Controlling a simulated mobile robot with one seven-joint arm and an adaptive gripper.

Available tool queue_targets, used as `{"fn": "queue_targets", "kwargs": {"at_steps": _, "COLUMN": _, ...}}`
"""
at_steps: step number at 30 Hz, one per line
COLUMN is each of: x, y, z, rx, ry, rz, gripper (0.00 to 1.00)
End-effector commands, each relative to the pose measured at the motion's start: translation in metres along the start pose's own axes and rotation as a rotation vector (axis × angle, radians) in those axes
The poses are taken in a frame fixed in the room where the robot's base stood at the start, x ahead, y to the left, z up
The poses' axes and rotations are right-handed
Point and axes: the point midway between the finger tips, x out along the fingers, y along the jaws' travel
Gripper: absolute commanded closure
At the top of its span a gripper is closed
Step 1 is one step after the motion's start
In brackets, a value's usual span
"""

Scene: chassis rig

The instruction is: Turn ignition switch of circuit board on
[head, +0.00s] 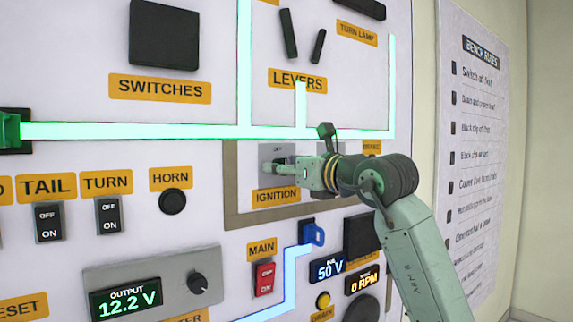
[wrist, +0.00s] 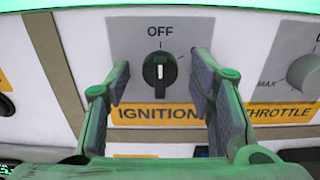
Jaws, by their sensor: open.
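The ignition switch (wrist: 160,70) is a round black knob on a grey plate in the wrist view. Its white mark points up toward the word OFF. The orange IGNITION label (wrist: 160,113) is just below it; the label also shows in the head view (head: 276,195). My gripper (wrist: 160,80) is open, with one finger to the left of the knob and one to the right, both apart from it in the picture. In the head view my gripper (head: 278,167) reaches the ignition plate from the right and hides the knob.
A grey throttle knob (wrist: 303,73) is right of my gripper. A brown frame (head: 232,190) surrounds this section. Below are the red main switch (head: 264,279) and a blue plug (head: 313,234). Horn button (head: 172,201) and turn switch (head: 109,215) are to the left.

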Motion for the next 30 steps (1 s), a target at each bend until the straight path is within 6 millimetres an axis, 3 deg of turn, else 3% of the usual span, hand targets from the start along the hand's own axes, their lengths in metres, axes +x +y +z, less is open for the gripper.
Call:
{"fn": "queue_targets", "kwargs": {"at_steps": 5, "x": -0.0002, "y": -0.0002, "z": -0.0004, "rx": 0.0, "ry": 0.0, "rz": 0.0, "gripper": 0.52}}
{"fn": "queue_targets", "kwargs": {"at_steps": 26, "x": -0.0005, "y": -0.0005, "z": -0.0001, "rx": 0.0, "ry": 0.0, "rz": -0.001, "gripper": 0.98}}
{"fn": "queue_targets", "kwargs": {"at_steps": 30, "x": -0.0006, "y": -0.0006, "z": -0.0002, "rx": 0.003, "ry": 0.0, "rz": -0.001, "gripper": 0.99}}
